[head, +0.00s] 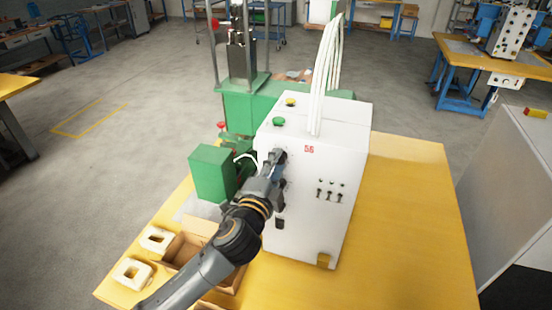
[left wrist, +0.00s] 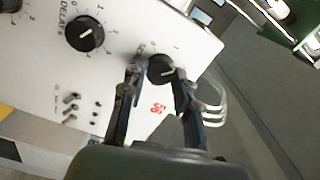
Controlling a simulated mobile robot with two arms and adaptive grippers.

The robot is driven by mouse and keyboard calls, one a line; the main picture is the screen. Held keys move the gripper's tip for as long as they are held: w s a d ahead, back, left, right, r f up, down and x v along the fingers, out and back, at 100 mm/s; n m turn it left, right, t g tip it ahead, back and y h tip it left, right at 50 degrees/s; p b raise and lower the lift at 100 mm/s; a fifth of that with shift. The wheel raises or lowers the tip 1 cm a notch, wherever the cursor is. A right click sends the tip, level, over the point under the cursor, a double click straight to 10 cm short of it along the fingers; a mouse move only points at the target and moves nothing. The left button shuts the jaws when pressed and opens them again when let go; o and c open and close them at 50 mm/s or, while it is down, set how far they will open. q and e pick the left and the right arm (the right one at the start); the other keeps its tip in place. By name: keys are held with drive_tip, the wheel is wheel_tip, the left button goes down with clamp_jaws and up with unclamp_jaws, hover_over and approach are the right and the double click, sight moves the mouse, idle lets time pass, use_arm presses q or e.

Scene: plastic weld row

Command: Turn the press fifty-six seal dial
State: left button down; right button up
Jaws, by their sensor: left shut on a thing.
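The white control box of press 56 (head: 335,190) stands on the yellow table, with a red "56" on its front. In the left wrist view the black seal dial (left wrist: 160,68) is the one by the partly covered "SE..." label, and its pale pointer mark shows. My left gripper (head: 276,162) reaches the box's upper left front. Its fingers (left wrist: 157,74) sit on either side of the seal dial and are shut on it. In the head view the gripper hides the dial. My right gripper is in neither view.
The delay dial (left wrist: 85,34) is beside the seal dial. Small toggle switches (head: 330,190) are on the box front. Green press parts (head: 212,172) stand close left of my gripper. A cardboard box (head: 183,248) lies below the arm. The table's right side is clear.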

use_arm(q)
drive_tip(key=shift+m+p, duration=0.85)
drive_tip(key=shift+m, duration=3.55)
drive_tip(key=shift+f, duration=0.1)
drive_tip(key=c, duration=1)
unclamp_jaws()
drive_tip(key=v, duration=1.2)
